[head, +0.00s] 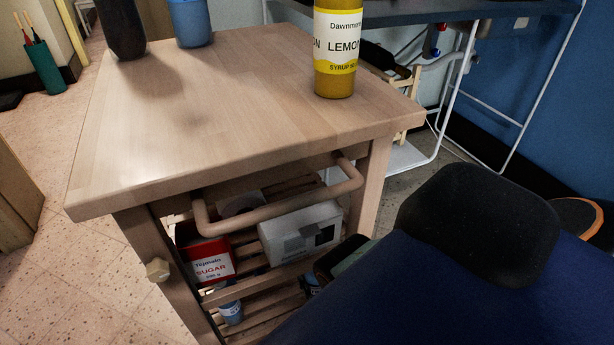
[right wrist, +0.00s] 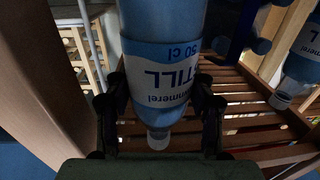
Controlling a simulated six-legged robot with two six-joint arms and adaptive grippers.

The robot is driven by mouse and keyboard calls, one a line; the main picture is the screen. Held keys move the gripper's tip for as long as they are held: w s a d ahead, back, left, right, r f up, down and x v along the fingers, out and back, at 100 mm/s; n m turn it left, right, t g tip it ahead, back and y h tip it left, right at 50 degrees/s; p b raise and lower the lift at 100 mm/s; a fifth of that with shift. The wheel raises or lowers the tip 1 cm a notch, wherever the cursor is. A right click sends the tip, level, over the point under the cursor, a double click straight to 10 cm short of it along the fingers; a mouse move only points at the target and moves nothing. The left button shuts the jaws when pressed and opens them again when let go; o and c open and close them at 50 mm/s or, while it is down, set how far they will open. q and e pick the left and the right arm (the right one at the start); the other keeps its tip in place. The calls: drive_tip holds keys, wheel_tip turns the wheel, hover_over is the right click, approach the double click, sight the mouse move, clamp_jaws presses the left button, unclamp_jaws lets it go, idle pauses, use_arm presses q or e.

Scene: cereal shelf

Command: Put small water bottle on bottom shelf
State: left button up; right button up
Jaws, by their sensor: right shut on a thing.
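In the right wrist view, a small blue water bottle (right wrist: 165,88) with a white STILL 50 cl label stands between the dark fingers of my right gripper (right wrist: 162,98), which is shut on it. The picture is upside down there, with the bottle's white cap toward the bottom edge. Wooden slats (right wrist: 240,110) run behind the bottle. In the head view the slatted bottom shelf (head: 262,322) shows low in the wooden trolley (head: 200,110). My right gripper is mostly hidden there behind my arm. Whether the bottle touches the shelf cannot be told. My left gripper is not in view.
Another blue bottle (head: 230,311) is low in the trolley; a similar bottle (right wrist: 300,60) shows at the wrist view's right. A red sugar box (head: 208,262) and white box (head: 300,232) sit on slats above. A wooden rail (head: 280,207) crosses the front. A yellow syrup bottle (head: 336,50) stands on top.

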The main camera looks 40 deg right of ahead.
drive_tip(key=w, duration=0.1)
drive_tip(key=w+f+b, duration=0.1)
drive_tip(key=w, duration=0.1)
drive_tip(key=w+d+b, duration=0.1)
drive_tip(key=shift+w+f, duration=0.15)
drive_tip(key=shift+w, duration=0.05)
drive_tip(key=shift+f, duration=0.15)
drive_tip(key=o, duration=1.6)
drive_tip(key=shift+c, duration=0.2)
drive_tip(key=p+v, duration=0.2)
drive_tip(key=v, duration=1)
drive_tip(key=shift+p, duration=0.3)
